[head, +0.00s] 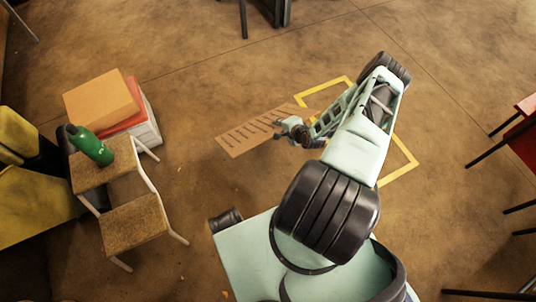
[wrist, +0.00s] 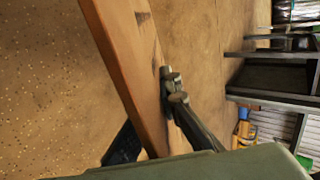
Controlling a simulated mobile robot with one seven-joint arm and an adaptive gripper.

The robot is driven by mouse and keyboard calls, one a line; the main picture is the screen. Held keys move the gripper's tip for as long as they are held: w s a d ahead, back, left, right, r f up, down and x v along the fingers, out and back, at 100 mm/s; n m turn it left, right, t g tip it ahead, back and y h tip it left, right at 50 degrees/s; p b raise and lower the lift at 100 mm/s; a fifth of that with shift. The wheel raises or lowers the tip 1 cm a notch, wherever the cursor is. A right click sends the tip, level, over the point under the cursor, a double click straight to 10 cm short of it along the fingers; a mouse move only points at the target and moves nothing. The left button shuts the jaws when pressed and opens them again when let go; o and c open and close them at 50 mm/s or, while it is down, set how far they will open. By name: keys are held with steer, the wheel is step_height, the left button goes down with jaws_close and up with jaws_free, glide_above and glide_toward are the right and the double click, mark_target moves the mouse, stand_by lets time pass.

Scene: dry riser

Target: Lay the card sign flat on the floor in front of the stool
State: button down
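The card sign (head: 248,136) is a flat orange-brown panel with dark lines across its face. My gripper (head: 289,127) is shut on the sign's right end in the head view, and the sign reaches out to the left. In the wrist view the card sign (wrist: 128,65) shows nearly edge-on, a finger on each side; the left finger is partly hidden behind it. The sign appears held above the floor, but its height is hard to tell. The stool (head: 134,222) is a two-step stool with brown treads and white legs, left of the sign and apart from it.
A yellow chair (head: 35,205) is at far left. A yellow outline (head: 402,172) marks the floor under my arm. Floor between stool and sign is clear.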

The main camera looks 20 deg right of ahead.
step_height(320, 180, down, 9)
steer(key=b, duration=0.3)
stand_by(0.4)
steer(key=c, duration=2.3)
jaws_free()
steer(key=shift+f, duration=0.1)
steer(key=p+v, duration=0.4)
steer(key=v, duration=0.4)
